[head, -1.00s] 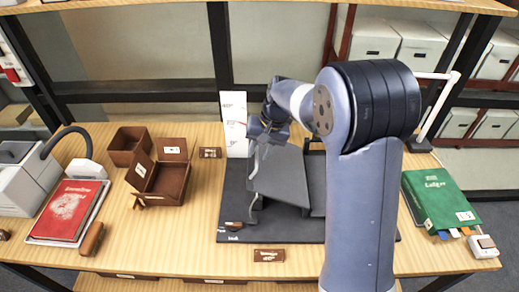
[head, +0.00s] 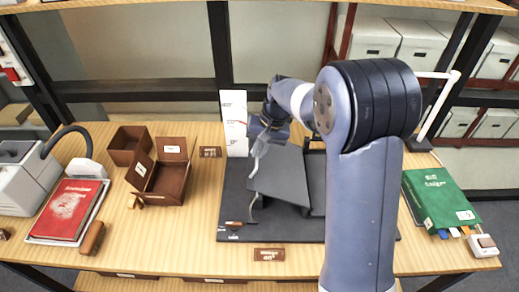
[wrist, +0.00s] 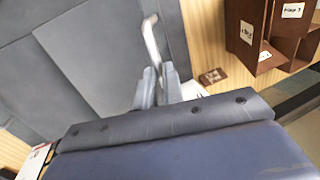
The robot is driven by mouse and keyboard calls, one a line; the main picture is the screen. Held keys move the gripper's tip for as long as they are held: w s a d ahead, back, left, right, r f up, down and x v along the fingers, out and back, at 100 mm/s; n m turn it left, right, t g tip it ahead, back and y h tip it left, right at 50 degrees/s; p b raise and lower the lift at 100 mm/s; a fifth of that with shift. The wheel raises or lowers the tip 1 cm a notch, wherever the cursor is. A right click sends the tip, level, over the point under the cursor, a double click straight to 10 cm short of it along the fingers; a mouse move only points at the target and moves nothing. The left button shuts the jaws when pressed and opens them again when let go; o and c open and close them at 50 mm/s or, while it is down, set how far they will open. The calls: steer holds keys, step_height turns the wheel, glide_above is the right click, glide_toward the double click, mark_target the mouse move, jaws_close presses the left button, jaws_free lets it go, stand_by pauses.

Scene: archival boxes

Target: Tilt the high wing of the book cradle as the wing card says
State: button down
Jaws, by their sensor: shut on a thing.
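The book cradle stands on a dark base board (head: 232,205), its grey high wing (head: 280,177) sloping in the middle of the table. In the wrist view the wing (wrist: 85,60) fills the left. My gripper (head: 262,138) is at the wing's upper left. Its two fingers (wrist: 157,88) are shut on a bent silver handle (wrist: 151,42) at the wing's edge. A white scale card (head: 235,115) stands upright behind the cradle. A brown card (head: 269,254) lies in front of it; its small lettering is unclear. My arm hides the cradle's right part.
Left are brown boxes (head: 171,180), a red book (head: 68,208) on a tray and a grey machine (head: 28,180). Right is a green ledger (head: 438,198). A shelf edge runs overhead.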

steer(key=d+r+y, duration=0.1)
steer(key=d, duration=0.1)
steer(key=d+r+y+b, duration=0.1)
steer(key=r, duration=0.1)
steer(key=shift+d, duration=0.4)
steer(key=c, duration=1.5)
jaws_free()
steer(key=shift+s, duration=0.1)
steer(key=shift+r, duration=0.1)
steer(key=b+v, duration=0.1)
steer(key=v, duration=0.9)
steer(key=shift+d+r, duration=0.2)
steer(key=shift+d, duration=0.15)
